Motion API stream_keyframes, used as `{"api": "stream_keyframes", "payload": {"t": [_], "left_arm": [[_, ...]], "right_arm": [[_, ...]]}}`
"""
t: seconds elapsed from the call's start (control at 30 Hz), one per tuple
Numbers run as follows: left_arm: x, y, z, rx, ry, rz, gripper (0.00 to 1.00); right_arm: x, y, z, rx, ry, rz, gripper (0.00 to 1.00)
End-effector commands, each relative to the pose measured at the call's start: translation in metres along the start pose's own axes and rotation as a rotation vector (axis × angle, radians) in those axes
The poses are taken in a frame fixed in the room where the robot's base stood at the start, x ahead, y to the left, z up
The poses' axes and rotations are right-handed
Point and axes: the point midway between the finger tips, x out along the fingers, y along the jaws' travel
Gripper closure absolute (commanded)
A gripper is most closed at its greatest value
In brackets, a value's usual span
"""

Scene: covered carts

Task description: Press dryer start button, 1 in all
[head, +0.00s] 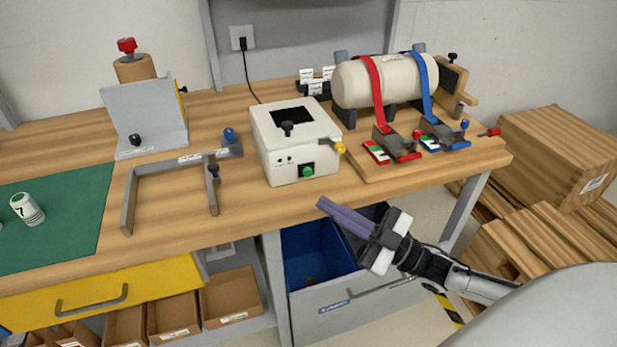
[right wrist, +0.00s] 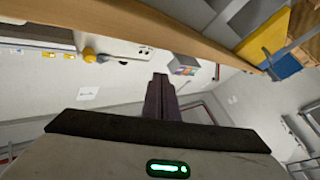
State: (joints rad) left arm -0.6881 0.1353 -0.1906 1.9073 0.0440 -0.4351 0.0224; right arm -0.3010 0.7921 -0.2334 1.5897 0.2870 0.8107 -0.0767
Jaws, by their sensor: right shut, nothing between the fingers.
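The dryer is a white box (head: 270,148) on the wooden bench, with a dark window and black knob on top. Its green start button (head: 308,171) sits in a dark recess low on the front face, with a yellow knob (head: 340,148) at the right corner. My right gripper (head: 322,203) is shut and empty, its purple fingers pointing up-left, in front of the bench's front edge, below and right of the button and apart from it. In the right wrist view the shut fingers (right wrist: 160,80) show, but I cannot make out the button there. My left gripper is not in view.
The wooden bench (head: 240,215) has its front edge close to my right gripper. A strapped white tank (head: 350,85) with clamps stands right of the dryer. A grey frame (head: 130,190) lies to the left. A blue bin (head: 305,250) is below. Wooden crates (head: 550,150) stand at right.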

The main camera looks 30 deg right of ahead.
Motion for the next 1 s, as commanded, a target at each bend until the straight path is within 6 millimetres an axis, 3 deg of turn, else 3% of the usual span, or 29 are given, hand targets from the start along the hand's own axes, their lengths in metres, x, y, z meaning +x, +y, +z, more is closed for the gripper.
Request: {"api": "stream_keyframes", "payload": {"t": [0.2,0.43,1.0], "left_arm": [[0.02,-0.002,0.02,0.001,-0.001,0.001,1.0],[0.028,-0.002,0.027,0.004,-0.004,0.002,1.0],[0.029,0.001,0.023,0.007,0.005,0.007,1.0]], "right_arm": [[0.022,0.015,0.021,-0.003,0.003,0.001,1.0],[0.039,0.027,0.031,0.0,0.0,0.0,1.0],[0.044,0.032,0.033,0.001,-0.001,0.001,1.0]]}}
